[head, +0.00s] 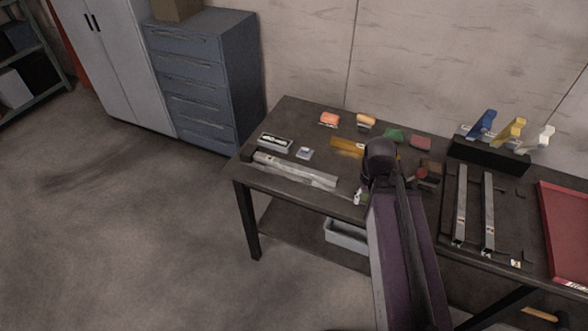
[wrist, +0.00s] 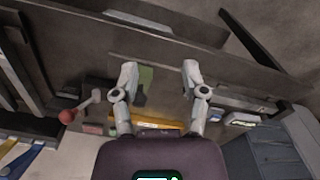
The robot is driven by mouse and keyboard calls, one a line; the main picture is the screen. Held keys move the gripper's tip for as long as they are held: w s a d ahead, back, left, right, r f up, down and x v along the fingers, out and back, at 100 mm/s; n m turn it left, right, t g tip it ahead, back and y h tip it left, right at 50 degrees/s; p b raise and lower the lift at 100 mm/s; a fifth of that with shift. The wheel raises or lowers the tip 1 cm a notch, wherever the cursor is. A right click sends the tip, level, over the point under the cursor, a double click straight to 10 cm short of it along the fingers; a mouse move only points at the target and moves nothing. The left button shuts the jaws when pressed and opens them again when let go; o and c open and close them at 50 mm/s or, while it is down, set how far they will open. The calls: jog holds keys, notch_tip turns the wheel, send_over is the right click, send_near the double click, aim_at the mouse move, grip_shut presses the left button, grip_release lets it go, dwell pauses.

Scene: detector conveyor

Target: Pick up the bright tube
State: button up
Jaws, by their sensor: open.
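A long pale silver tube (head: 295,170) lies flat near the left front edge of the dark table. Two more long pale bars, one on the left (head: 461,205) and one on the right (head: 488,212), lie side by side on the table's right half. I cannot tell for sure which is the bright tube. My gripper (wrist: 158,72) is open, with nothing held between its two grey fingers in the wrist view. In the head view my arm reaches over the table's middle, to the right of the silver tube, and hides the fingers.
A yellow block (head: 347,147) and a small white box (head: 304,153) lie near the silver tube. A lever with a red knob (wrist: 68,116) stands beside my gripper. A red tray (head: 567,225) is at the right. Blue drawers (head: 205,80) stand behind left.

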jog(key=o, duration=0.3)
jog(key=m+b, duration=0.2)
jog(key=m, duration=2)
send_over(295, 164)
notch_tip(295, 164, down, 2)
jog(key=shift+s+f, duration=0.1)
jog(key=shift+f, duration=0.05)
notch_tip(295, 164, down, 9)
jog(key=b, duration=0.9)
jog(key=shift+r, duration=0.2)
